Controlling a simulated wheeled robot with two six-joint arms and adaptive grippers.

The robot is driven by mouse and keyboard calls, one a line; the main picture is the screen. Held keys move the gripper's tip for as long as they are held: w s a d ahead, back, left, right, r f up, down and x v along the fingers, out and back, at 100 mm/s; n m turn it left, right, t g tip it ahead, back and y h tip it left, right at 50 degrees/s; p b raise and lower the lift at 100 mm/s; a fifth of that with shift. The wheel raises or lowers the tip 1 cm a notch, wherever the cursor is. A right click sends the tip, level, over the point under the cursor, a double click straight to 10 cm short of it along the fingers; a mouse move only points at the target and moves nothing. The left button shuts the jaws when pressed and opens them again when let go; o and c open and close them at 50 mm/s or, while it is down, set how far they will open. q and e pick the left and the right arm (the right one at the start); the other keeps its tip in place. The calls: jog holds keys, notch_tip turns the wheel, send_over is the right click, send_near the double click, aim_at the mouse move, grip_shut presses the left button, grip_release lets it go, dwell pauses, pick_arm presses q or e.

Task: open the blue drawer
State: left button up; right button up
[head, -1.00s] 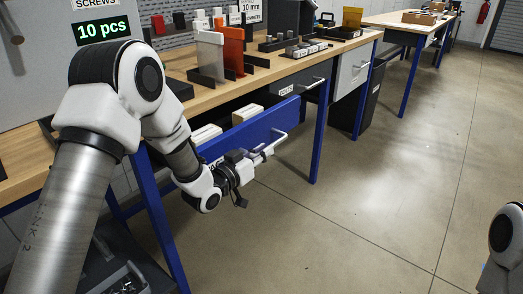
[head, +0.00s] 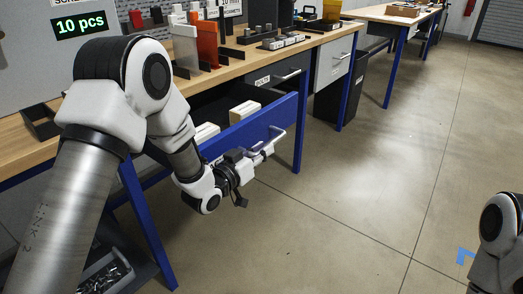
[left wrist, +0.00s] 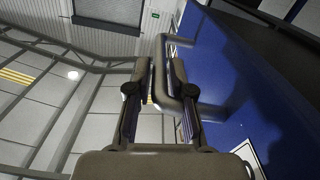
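The blue drawer (head: 250,128) stands pulled out from under the wooden workbench, with pale blocks (head: 244,111) visible inside it. Its pale bar handle (head: 277,134) is on the front face. My left gripper (head: 262,153) is at this handle. My left arm hides the drawer's left part. My right gripper is out of view; only part of the right arm shows at the lower right.
The workbench top (head: 240,62) carries upright panels and small parts. A blue bench leg (head: 298,140) stands by the drawer's right end.

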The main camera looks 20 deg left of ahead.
pick_arm(q)
jog(key=shift+o, duration=0.3)
jog(key=v, duration=1.2)
